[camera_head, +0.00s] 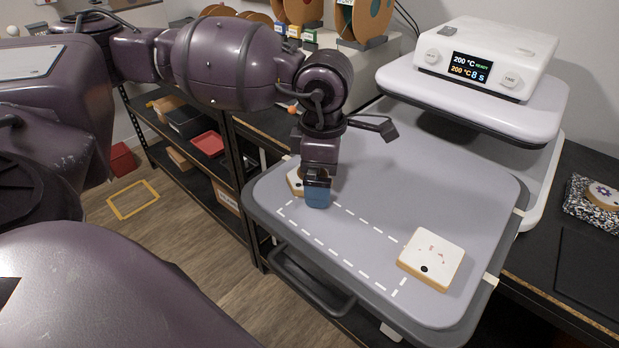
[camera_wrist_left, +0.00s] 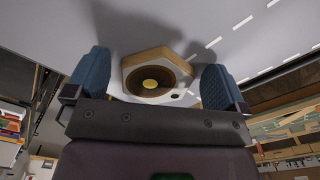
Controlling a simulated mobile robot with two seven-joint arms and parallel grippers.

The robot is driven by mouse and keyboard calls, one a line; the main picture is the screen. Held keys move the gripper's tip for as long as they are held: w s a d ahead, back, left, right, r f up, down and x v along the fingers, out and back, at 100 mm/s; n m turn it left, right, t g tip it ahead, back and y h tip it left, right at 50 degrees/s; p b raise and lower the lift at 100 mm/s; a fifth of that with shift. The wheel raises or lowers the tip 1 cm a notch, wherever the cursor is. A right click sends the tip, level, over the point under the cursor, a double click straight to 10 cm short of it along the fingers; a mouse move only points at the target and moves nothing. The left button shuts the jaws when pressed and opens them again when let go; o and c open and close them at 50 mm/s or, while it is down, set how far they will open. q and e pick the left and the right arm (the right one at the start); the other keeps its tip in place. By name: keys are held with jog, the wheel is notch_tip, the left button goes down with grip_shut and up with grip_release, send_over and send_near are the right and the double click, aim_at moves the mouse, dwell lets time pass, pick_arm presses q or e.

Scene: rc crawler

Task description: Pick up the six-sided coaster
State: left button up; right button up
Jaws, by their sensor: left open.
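The six-sided coaster (camera_head: 293,182) lies on the grey platen at its left end, mostly hidden behind my left gripper in the head view. In the left wrist view the coaster (camera_wrist_left: 178,72) shows pale wooden edges and a dark round print with a yellow centre. My left gripper (camera_head: 316,192) points down over it. Its two blue fingers are apart, one on either side of the coaster, with visible gaps; no grip on it shows. My right gripper is not in view.
A square coaster (camera_head: 432,257) lies on the platen's (camera_head: 450,200) near right part, by a dashed white outline. The press head (camera_head: 475,95) with its display overhangs the back right. Another coaster (camera_head: 603,194) rests on a speckled block at far right. Shelves (camera_head: 190,150) stand left.

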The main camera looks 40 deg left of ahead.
pick_arm(q)
jog(key=c, duration=0.9)
jog(key=shift+r, duration=0.1)
notch_tip(320, 180, up, 20)
jog(key=p, duration=0.1)
jog(key=shift+p, duration=0.3)
